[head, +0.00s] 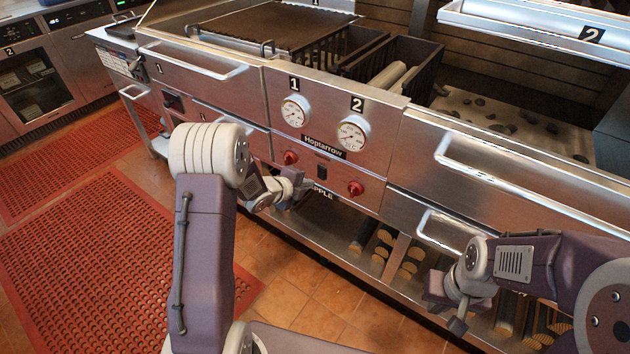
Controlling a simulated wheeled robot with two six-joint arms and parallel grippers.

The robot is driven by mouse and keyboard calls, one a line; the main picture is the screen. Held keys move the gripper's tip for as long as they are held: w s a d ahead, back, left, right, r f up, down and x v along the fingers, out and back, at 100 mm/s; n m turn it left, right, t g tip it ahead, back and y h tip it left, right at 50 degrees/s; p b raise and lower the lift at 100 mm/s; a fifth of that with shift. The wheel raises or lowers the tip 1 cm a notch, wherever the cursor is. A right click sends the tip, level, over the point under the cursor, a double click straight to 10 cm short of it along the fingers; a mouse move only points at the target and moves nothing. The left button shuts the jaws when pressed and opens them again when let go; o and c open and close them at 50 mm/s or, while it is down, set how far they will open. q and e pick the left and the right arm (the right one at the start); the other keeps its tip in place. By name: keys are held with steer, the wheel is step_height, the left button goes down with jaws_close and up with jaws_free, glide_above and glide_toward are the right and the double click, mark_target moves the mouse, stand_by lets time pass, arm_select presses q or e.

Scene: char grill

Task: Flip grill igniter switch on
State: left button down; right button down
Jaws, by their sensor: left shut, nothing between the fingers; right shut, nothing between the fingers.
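The grill (330,115) has a steel front panel with two dials, and a small black switch (321,172) sits below them, between two red knobs. I take this as the igniter switch; its on or off position is too small to tell. My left gripper (306,190) is shut and empty, close to the panel, just left of and below the switch. A gap to the switch seems to show, but contact with the panel is unclear. My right gripper (440,312) is shut and empty, low at the right in front of the lower shelf.
The left red knob (290,157) is close above my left gripper; the right red knob (355,188) is right of the switch. Drawer handles (445,232) stick out on the right. A lower shelf (395,275) holds several pale round pieces. Red mats (100,265) cover the left floor.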

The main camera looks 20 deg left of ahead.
mark_target(321, 176)
arm_select(q)
steer(key=shift+w+d+f, duration=0.1)
steer(key=shift+w+d, duration=0.15)
steer(key=shift+w, duration=0.45)
steer(key=shift+w+d+f, duration=0.15)
steer(key=shift+w+d, duration=0.1)
steer(key=shift+w, duration=0.4)
steer(key=shift+w+d+f, duration=0.1)
steer(key=shift+w+d, duration=0.15)
steer(key=shift+w, duration=0.45)
steer(key=shift+w+f, duration=0.15)
steer(key=shift+f, duration=0.05)
steer(key=shift+r, duration=0.3)
